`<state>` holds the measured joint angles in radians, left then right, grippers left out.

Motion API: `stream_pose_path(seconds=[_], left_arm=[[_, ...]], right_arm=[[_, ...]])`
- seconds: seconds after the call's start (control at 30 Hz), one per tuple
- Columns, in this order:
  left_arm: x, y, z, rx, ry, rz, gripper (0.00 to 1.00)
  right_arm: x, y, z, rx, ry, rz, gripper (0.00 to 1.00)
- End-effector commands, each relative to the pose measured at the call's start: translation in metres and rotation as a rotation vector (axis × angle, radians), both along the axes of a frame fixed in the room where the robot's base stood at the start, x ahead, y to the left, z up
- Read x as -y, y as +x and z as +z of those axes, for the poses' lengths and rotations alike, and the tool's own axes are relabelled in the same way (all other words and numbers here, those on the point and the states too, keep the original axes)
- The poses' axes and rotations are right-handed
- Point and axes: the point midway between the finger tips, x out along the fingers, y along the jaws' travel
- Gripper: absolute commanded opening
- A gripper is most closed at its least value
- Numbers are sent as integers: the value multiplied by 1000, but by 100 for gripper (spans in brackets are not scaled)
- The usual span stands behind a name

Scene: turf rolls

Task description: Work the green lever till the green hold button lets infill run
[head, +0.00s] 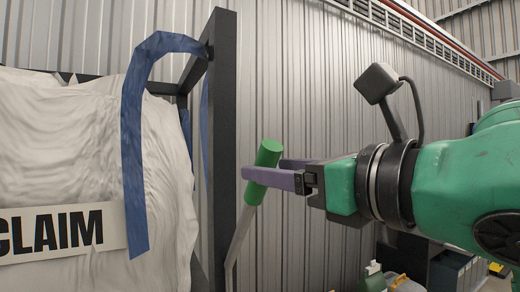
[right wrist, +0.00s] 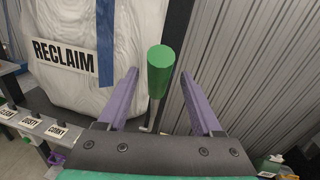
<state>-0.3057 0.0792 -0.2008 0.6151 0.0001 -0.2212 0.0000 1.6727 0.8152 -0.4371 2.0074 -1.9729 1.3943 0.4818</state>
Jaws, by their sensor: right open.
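The green lever grip (head: 262,170) tops a thin metal rod that leans beside the dark frame post, in the middle of the head view. My right gripper (head: 266,172) is at the grip, with its purple fingers open. In the right wrist view the green grip (right wrist: 160,70) stands between the two spread fingers (right wrist: 159,92), with a visible gap on each side. No green hold button can be made out in either view. My left gripper is not in view.
A white bulk bag (head: 90,160) with a RECLAIM label and blue strap hangs in a dark frame (head: 223,110) at left. Small labelled switches (right wrist: 32,124) sit on a rail at left in the wrist view. Bottles (head: 375,275) stand low at right. A corrugated wall (head: 300,80) lies behind.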

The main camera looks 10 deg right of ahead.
Motion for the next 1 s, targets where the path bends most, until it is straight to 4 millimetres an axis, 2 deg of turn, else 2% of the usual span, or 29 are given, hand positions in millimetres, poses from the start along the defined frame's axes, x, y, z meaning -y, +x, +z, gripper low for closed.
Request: stream_pose_path(seconds=[0.03,0.2,0.43,0.47,0.6,0.63,1.0], left_arm=[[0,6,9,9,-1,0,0],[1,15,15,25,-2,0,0],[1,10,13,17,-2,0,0],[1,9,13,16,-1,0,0],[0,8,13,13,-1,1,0],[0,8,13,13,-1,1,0],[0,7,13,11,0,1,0]], right_arm=[[-5,8,5,-2,0,2,67],[-13,24,2,1,0,1,67],[-13,25,0,2,1,0,67],[-13,25,0,2,1,0,59],[-13,25,0,2,1,0,6],[-13,25,0,2,1,0,0],[-13,25,0,2,1,0,0]])
